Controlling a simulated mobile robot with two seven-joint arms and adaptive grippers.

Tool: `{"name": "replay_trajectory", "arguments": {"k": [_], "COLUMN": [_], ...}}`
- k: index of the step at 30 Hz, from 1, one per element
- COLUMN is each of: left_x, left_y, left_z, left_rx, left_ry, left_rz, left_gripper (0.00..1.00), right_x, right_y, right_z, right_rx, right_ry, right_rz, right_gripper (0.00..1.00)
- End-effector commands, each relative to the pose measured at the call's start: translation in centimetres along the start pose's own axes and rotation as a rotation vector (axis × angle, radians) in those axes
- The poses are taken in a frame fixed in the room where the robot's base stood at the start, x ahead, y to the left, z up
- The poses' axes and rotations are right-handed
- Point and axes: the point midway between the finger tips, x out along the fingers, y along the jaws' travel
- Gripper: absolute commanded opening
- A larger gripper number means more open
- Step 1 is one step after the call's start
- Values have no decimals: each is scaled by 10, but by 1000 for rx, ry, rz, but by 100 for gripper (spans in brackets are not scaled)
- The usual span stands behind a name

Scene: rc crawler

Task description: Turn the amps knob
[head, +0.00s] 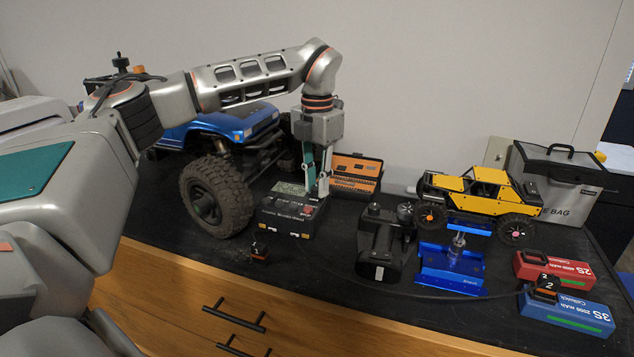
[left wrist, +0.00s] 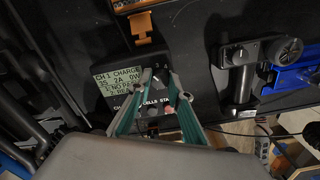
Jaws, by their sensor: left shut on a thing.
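The black charger (head: 290,214) sits on the dark bench top beside the blue truck's front wheel. In the left wrist view, its lit screen (left wrist: 118,80) shows "CH 1 CHARGE" and "3S 2A 0W"; the lower lines are partly covered. My left gripper (head: 318,194) points down at the charger's right side, its green-sided fingers touching the top panel. In the left wrist view, its fingertips (left wrist: 161,79) are close together right of the screen, shut on what appears to be the amps knob, which they mostly hide. "CELLS" and part of another label show between the fingers. My right gripper is out of view.
A blue truck (head: 236,123) stands left of the charger, and an open orange organizer (head: 356,178) behind it. A black transmitter (head: 382,243), a blue stand (head: 452,272), a yellow crawler (head: 478,190) and battery packs (head: 568,316) lie to the right. A small black-and-orange tag (head: 259,252) lies in front.

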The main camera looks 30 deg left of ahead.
Motion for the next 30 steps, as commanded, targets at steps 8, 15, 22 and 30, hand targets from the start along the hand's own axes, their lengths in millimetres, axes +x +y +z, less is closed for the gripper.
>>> {"name": "replay_trajectory", "arguments": {"k": [8, 15, 22, 30], "left_x": [-1, -1, -1, -1], "left_y": [0, 0, 0, 0], "left_z": [0, 0, 0, 0], "left_rx": [-96, -115, -115, -115], "left_ry": [-2, -2, -2, -1], "left_rz": [0, 0, 0, 0], "left_gripper": [0, 0, 0, 36], "right_x": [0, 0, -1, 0], "right_y": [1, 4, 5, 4], "right_z": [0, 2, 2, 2], "right_rx": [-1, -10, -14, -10], "right_ry": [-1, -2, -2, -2], "right_rz": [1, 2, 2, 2], "right_gripper": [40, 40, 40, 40]}}
